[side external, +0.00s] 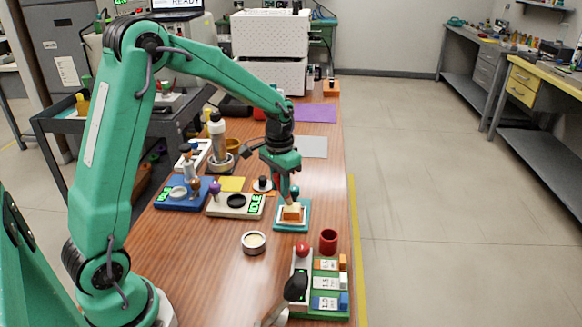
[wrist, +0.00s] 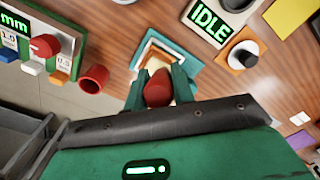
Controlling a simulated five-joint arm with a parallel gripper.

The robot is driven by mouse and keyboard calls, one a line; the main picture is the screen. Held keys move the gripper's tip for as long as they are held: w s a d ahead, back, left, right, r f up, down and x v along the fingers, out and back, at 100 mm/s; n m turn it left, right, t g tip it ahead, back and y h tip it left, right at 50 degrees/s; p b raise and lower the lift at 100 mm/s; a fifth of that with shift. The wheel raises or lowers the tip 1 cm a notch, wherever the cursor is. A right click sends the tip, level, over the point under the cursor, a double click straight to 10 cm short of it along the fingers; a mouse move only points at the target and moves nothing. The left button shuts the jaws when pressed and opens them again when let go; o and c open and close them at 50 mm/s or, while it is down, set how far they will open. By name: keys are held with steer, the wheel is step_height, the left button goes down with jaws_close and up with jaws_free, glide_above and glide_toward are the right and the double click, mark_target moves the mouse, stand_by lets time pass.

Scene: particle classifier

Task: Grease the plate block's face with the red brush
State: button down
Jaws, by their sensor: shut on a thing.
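My gripper (side external: 290,194) is low over the teal square tray (side external: 277,225), its fingers pointing down. In the wrist view its two fingers (wrist: 158,90) are shut on a rounded red piece, which I take for the red brush (wrist: 157,87). An orange block with a pale top (side external: 292,214), apparently the plate block, sits in the tray directly below the fingers. The tray also shows in the wrist view (wrist: 187,62). The brush's lower end is hidden, so I cannot tell whether it touches the block's face. An open round tin with pale contents (side external: 253,241) stands front left of the tray.
A red cup (side external: 328,240) and a green rack with a red knob and labelled slots (side external: 331,312) stand in front. A cream device reading IDLE (wrist: 209,22) and a blue device (side external: 181,203) are to the left. A grey sheet (side external: 313,147) lies behind, near the table's right edge.

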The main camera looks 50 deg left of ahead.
step_height(320, 180, up, 8)
steer(key=s+d, duration=0.2)
steer(key=shift+s+d, duration=0.4)
stand_by(0.5)
